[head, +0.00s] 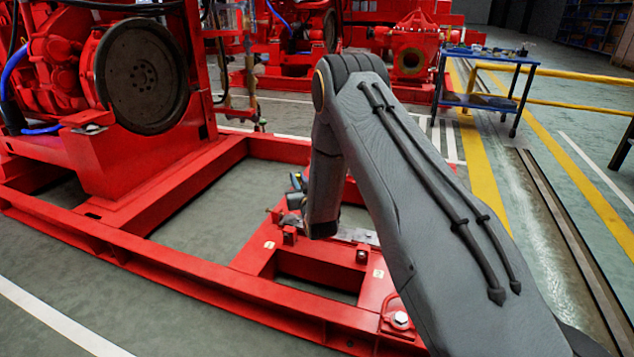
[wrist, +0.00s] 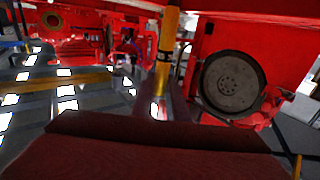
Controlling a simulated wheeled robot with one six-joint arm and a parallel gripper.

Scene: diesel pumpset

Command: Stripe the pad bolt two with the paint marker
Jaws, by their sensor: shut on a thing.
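My gripper (head: 296,200) is low over the red skid's near end, partly hidden behind my wrist in the head view. It is shut on the paint marker (wrist: 167,45), a yellow-orange barrel with a dark band that hangs down the middle of the wrist view. The marker's lower end is too small to read clearly. Pads with bolts stand on the skid: one bolt (head: 362,257) is right of the gripper, and another pad (head: 289,235) is just below it. Small pale labels lie beside them, unreadable, so I cannot tell which is bolt two. No stripe is discernible.
The red skid frame (head: 190,272) carries an engine with a dark flywheel (head: 142,76), also in the wrist view (wrist: 231,82). A dark red surface (wrist: 150,150) fills the wrist foreground. A blue cart (head: 487,100) and yellow rail (head: 570,75) stand at back right.

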